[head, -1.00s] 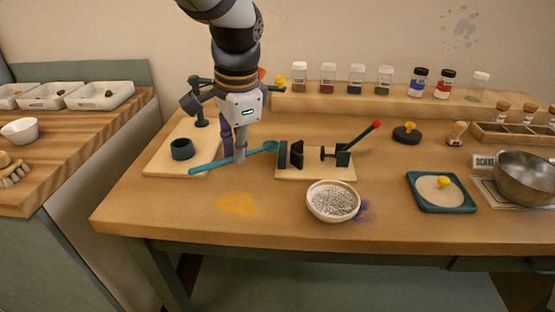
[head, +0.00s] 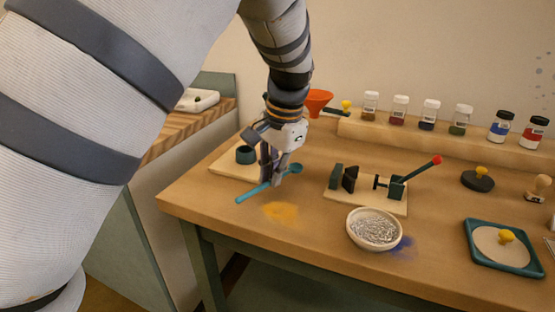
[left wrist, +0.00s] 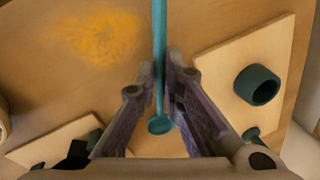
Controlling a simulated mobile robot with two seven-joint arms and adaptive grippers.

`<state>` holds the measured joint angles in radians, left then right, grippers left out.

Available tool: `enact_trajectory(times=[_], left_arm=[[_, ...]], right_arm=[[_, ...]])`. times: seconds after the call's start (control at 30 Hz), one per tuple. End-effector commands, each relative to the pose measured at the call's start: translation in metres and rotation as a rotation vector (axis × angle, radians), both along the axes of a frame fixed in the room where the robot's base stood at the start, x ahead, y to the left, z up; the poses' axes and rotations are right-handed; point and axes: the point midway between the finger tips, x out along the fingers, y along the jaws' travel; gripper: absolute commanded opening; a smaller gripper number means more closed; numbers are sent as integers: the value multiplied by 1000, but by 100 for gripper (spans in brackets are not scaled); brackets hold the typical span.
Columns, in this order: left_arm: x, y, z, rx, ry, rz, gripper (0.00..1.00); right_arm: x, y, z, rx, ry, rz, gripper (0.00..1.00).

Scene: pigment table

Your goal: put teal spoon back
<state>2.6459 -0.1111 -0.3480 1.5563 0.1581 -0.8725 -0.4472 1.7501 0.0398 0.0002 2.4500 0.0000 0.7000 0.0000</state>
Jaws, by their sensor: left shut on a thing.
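The teal spoon (head: 252,193) is held in my left gripper (head: 275,178), which is shut on its handle. In the head view the handle points to the lower left and the bowl to the upper right. In the left wrist view the spoon (left wrist: 160,45) runs down between the fingers (left wrist: 168,85), with its bowl near the palm. A wooden board (head: 228,168) with a teal cup (head: 246,155) stands behind and left of the gripper; the cup also shows in the left wrist view (left wrist: 257,85). My arm hides part of this board. My right gripper is out of view.
A clamp with a red-tipped lever (head: 418,173) stands on a board to the right. A white bowl (head: 375,228) of silvery bits is in front of it. Orange powder (head: 281,211) lies on the table. Jars (head: 430,114) line the back shelf.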

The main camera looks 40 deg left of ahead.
Motion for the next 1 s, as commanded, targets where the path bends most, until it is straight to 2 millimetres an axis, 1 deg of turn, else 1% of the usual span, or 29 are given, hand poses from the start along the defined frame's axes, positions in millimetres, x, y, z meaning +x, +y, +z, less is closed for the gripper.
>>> enact_trajectory(times=[0.03,0.13,0.57,1.0], left_arm=[[0,0,-8,0,6,0,0],[0,0,-12,-1,3,1,0],[0,0,-12,0,-2,0,0],[0,0,-20,0,-1,0,0]], right_arm=[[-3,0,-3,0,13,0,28],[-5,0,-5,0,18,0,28],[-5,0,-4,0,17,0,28],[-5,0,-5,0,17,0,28]])
